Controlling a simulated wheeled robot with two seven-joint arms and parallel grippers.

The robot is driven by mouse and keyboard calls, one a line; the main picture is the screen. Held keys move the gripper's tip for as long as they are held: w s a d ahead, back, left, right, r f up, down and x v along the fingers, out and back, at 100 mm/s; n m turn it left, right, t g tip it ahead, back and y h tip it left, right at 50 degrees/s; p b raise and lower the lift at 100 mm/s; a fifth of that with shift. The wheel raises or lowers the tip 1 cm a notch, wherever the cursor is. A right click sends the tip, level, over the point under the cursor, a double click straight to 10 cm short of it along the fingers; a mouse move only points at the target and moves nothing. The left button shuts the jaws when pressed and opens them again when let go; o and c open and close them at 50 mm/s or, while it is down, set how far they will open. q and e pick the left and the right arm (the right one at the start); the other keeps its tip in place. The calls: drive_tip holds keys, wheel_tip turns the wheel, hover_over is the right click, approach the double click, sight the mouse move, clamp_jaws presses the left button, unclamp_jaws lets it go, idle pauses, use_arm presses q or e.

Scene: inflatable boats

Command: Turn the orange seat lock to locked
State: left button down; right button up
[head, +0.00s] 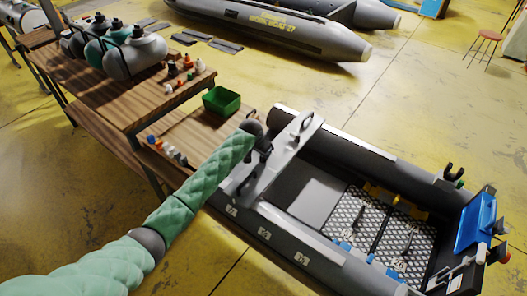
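A grey inflatable boat (300,252) lies on the floor at the centre right. A light grey bench seat (282,162) runs across it, with a dark handle (306,124) near its far end. My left arm, in a green sleeve, reaches in from the lower left. My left gripper (264,150) is dark and small, at the near left side of the seat; I cannot tell whether its fingers are open or touching anything. I cannot make out an orange seat lock on the seat; the gripper and wrist may hide it. My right gripper is not in view.
A wooden workbench (150,98) stands left of the boat, with tanks, small bottles and a green bin (221,101). Patterned floor panels (350,212) with yellow-orange and blue clips lie inside the boat. A blue board (474,222) is at its right end. Another boat (270,30) lies behind.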

use_arm(q)
drive_tip(key=shift+r, duration=0.1)
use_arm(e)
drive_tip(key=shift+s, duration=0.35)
use_arm(q)
drive_tip(key=c, duration=1.4)
unclamp_jaws()
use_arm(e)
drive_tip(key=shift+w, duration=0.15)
use_arm(q)
drive_tip(key=shift+o, duration=0.2)
